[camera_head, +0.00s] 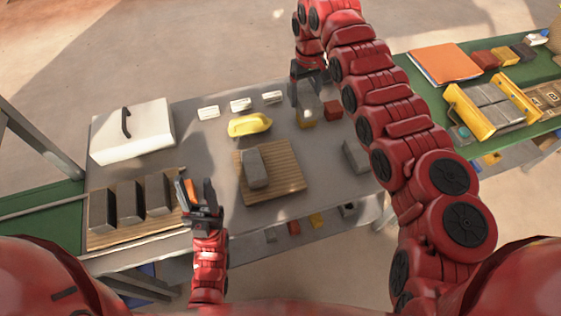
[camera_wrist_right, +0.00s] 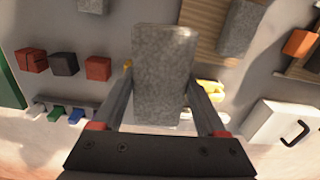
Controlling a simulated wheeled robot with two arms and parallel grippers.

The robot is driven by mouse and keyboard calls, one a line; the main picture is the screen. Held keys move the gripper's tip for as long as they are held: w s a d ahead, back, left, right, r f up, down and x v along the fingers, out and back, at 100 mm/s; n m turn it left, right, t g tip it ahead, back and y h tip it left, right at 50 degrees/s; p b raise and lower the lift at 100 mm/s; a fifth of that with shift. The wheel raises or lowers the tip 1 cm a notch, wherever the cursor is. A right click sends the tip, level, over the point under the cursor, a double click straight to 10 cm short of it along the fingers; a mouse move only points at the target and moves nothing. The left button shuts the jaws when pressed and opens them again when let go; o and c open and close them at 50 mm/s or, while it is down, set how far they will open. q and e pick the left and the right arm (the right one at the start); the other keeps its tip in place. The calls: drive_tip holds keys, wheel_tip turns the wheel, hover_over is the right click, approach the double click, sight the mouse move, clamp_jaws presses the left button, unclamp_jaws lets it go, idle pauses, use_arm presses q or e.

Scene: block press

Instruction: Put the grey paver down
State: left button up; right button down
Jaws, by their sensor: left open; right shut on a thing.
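My right gripper (camera_head: 308,88) is at the back of the grey table, shut on a grey paver (camera_head: 309,104). In the right wrist view the paver (camera_wrist_right: 163,60) stands out between the two fingers (camera_wrist_right: 162,95). I cannot tell its height above the table. Another grey paver (camera_head: 255,168) lies on the slatted wooden board (camera_head: 284,182) mid-table, and one more (camera_head: 356,154) lies at the right edge. Several pavers (camera_head: 130,202) sit on the wooden board at left. My left gripper (camera_head: 199,196) is open near the front edge, beside an orange-and-grey item (camera_head: 187,191).
A yellow item (camera_head: 249,125) lies behind the middle board. A red block (camera_head: 333,110) and a yellow block (camera_head: 307,121) are close to the held paver. A white box with a black handle (camera_head: 132,130) stands back left. A green side table (camera_head: 446,110) is at right.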

sight(300, 109)
drive_tip(key=shift+s+a+f, duration=0.6)
drive_tip(key=shift+s+a+f+p, duration=0.15)
drive_tip(key=shift+s+f+p, duration=0.35)
drive_tip(key=shift+s+f, duration=0.25)
drive_tip(key=s+d+f+p, duration=0.1)
drive_tip(key=s+d+f, duration=0.3)
drive_tip(key=s, duration=0.5)
drive_tip(key=s+d+f+p, duration=0.2)
drive_tip(key=s+f, duration=0.4)
drive_tip(key=s, duration=0.3)
drive_tip(key=shift+m, duration=0.4)
drive_tip(key=w+a, duration=0.2)
drive_tip(key=w+a+b, duration=0.1)
drive_tip(key=w+a, duration=0.1)
drive_tip(key=w, duration=0.1)
drive_tip(key=w+a+f+b, duration=0.1)
drive_tip(key=w+a, duration=0.1)
drive_tip(key=a, duration=0.1)
drive_tip(key=shift+w, duration=0.2)
drive_tip(key=w+a, duration=0.3)
drive_tip(key=shift+w+a, duration=0.1)
drive_tip(key=shift+w, duration=0.05)
drive_tip(key=shift+w+a+f, duration=0.2)
drive_tip(key=shift+w+a, duration=0.25)
drive_tip(key=shift+a, duration=0.1)
